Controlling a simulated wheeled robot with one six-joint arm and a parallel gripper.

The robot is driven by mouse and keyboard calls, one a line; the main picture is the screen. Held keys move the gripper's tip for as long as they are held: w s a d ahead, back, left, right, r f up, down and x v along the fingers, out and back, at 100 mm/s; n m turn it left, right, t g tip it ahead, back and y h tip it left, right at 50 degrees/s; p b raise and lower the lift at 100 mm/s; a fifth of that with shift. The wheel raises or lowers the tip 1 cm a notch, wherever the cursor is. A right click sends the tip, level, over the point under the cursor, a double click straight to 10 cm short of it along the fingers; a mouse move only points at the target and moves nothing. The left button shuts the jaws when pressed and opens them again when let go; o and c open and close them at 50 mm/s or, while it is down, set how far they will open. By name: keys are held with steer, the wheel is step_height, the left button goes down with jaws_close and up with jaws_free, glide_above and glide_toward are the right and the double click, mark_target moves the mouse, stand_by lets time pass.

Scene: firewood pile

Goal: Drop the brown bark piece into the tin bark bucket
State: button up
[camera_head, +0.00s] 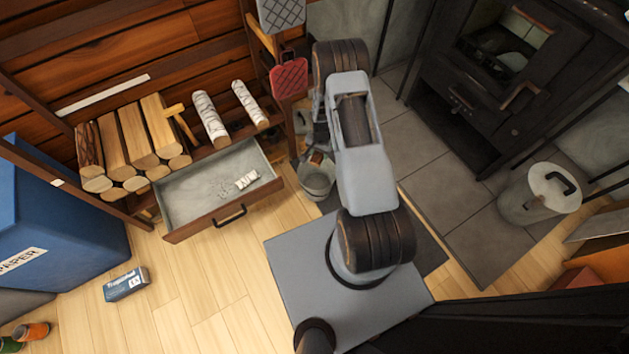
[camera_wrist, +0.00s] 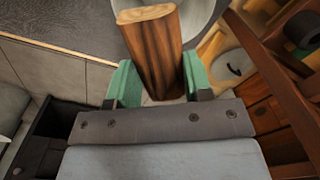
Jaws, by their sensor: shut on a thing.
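The brown bark piece (camera_wrist: 153,50) is between the green fingers of my gripper (camera_wrist: 160,84) in the wrist view. My gripper is shut on it, and its far end sticks out beyond the fingertips. The tin bark bucket (camera_head: 318,184) stands on the floor left of my arm in the head view. The bark piece (camera_head: 317,158) shows there as a small brown patch at the bucket's mouth, and my gripper is partly hidden by my arm. In the wrist view a grey rounded rim, likely the bucket (camera_wrist: 201,14), lies behind the bark. I cannot tell whether they touch.
An open drawer (camera_head: 190,198) with small pale pieces in it is left of the bucket. Split logs (camera_head: 125,138) and birch logs (camera_head: 210,118) lie above it. A black stove (camera_head: 480,110) and a lidded metal pail (camera_head: 535,205) stand right. A box (camera_head: 126,284) lies on the floor.

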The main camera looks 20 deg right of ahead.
steer(key=f, duration=0.2)
steer(key=f+m, duration=0.1)
steer(key=shift+s+d, duration=0.35)
steer(key=shift+s, duration=0.05)
step_height(320, 180, down, 6)
steer(key=b, duration=0.4)
steer(key=shift+r, duration=0.25)
steer(key=o, duration=1)
steer(key=shift+c, duration=0.2)
steer(key=shift+r, duration=0.1)
step_height(320, 180, up, 14)
steer(key=p, duration=0.4)
steer(key=shift+f+p, duration=0.2)
steer(key=shift+p, duration=0.2)
